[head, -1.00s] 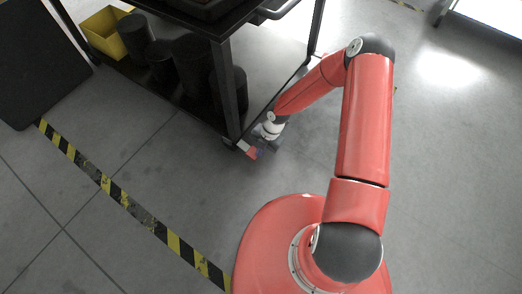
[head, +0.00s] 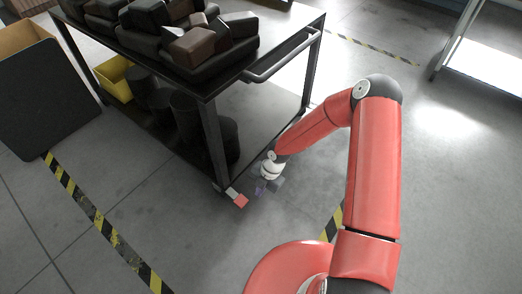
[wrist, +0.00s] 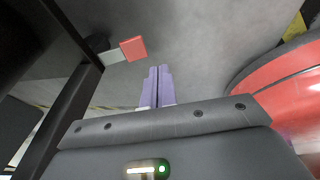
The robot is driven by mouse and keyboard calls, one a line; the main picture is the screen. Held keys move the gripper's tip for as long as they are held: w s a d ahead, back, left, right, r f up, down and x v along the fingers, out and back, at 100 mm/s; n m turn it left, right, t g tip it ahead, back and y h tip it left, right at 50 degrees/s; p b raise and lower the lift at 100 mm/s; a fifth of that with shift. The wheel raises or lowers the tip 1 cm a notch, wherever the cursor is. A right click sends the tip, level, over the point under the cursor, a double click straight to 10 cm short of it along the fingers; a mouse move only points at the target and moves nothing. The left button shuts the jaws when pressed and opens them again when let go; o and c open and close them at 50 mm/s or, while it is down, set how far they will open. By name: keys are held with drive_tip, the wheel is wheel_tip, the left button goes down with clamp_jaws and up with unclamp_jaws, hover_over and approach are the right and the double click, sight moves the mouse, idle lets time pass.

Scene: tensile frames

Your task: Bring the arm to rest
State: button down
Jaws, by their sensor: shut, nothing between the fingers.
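My gripper (head: 261,189) is low beside the near corner leg of the black cart, at the end of my red arm. In the wrist view its two purple fingers (wrist: 157,87) are together with nothing between them. In the head view it is small and partly hidden by my wrist. The cart's leg and a caster with a red part (wrist: 133,48) are just left of the fingers in the wrist view, apart from them.
The black cart (head: 212,140) carries dark and brown blocks (head: 195,45) on top and dark cylinders (head: 185,112) below, with a yellow bin (head: 117,88). A dark panel (head: 45,100) stands left. Yellow-black tape (head: 90,215) crosses the floor. Open floor lies right of my arm.

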drive_tip(key=d+r+m+t+h+p, duration=0.15)
drive_tip(key=d+r+m, duration=0.25)
drive_tip(key=r, duration=0.6)
drive_tip(key=d+r+m+t+h, duration=0.1)
drive_tip(key=d+r+m+h, duration=0.1)
drive_tip(key=d+r+m, duration=0.5)
drive_tip(key=d+r+m+t+h+p, duration=0.1)
drive_tip(key=d+r+m+h, duration=0.1)
drive_tip(key=r, duration=1)
drive_tip(key=s+d+r+m+t+y+p, duration=0.1)
drive_tip(key=s+d+r+m+t+y, duration=0.1)
drive_tip(key=s+r+m, duration=1.4)
wheel_tip(320, 180, up, 4)
drive_tip(key=s+t, duration=0.1)
drive_tip(key=s, duration=0.1)
drive_tip(key=shift+s+d+f+t, duration=0.2)
drive_tip(key=shift+s+d+t, duration=0.05)
drive_tip(key=shift+s+t, duration=0.15)
drive_tip(key=shift+w, duration=0.15)
